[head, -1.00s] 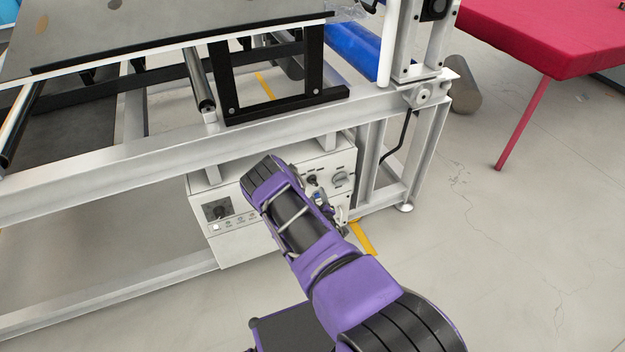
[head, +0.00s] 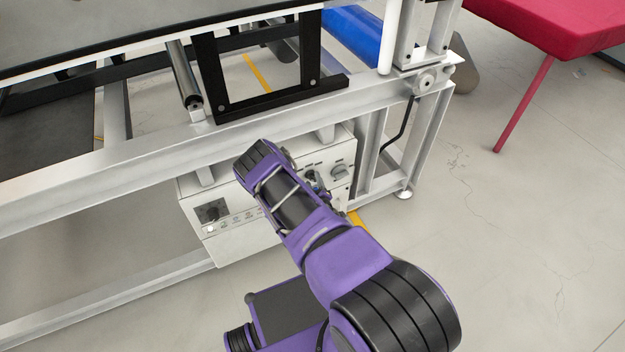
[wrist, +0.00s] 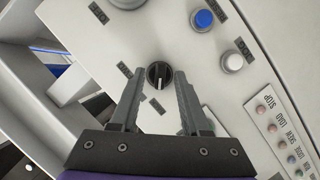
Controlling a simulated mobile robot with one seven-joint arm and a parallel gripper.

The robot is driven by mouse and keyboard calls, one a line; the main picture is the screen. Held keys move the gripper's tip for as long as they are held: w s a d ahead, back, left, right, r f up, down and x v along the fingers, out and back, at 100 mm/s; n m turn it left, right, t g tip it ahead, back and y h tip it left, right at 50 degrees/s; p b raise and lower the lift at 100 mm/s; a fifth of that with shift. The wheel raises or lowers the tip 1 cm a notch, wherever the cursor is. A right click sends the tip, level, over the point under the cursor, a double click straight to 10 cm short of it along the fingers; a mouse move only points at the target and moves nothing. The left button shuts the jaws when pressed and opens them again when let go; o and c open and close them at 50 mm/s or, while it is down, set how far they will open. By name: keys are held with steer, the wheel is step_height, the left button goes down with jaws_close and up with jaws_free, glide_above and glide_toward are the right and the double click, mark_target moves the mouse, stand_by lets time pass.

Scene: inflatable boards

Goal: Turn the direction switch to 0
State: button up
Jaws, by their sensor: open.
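A black rotary knob (wrist: 159,74) with a pale pointer line sits on the white control panel (wrist: 185,55) in the wrist view. The pointer runs roughly up-down in the picture. Small dark labels lie left of the knob and just below it, too small to read. I cannot confirm by text that it is the direction switch. My gripper (wrist: 160,70) is open, with one finger on each side of the knob; contact cannot be told. In the head view the white control box (head: 230,247) hangs under the frame, and my arm hides part of its front.
A blue button (wrist: 203,19), a white button (wrist: 232,62) and a strip of small coloured lamps (wrist: 276,125) share the panel.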

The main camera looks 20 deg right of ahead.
jaws_close()
steer(key=shift+r+m, duration=0.15)
steer(key=shift+m, duration=0.15)
steer(key=shift+d+m+g+y+p, duration=0.15)
steer(key=shift+m+y, duration=0.25)
steer(key=shift+m, duration=0.2)
steer(key=shift+d+m+g+y+p, duration=0.15)
steer(key=shift+m+y, duration=0.25)
steer(key=shift+m, duration=0.2)
steer(key=shift+w+m+y+b, duration=0.1)
steer(key=shift+m+y+b, duration=0.2)
steer(key=shift+m+y, duration=1)
steer(key=shift+m, duration=0.3)
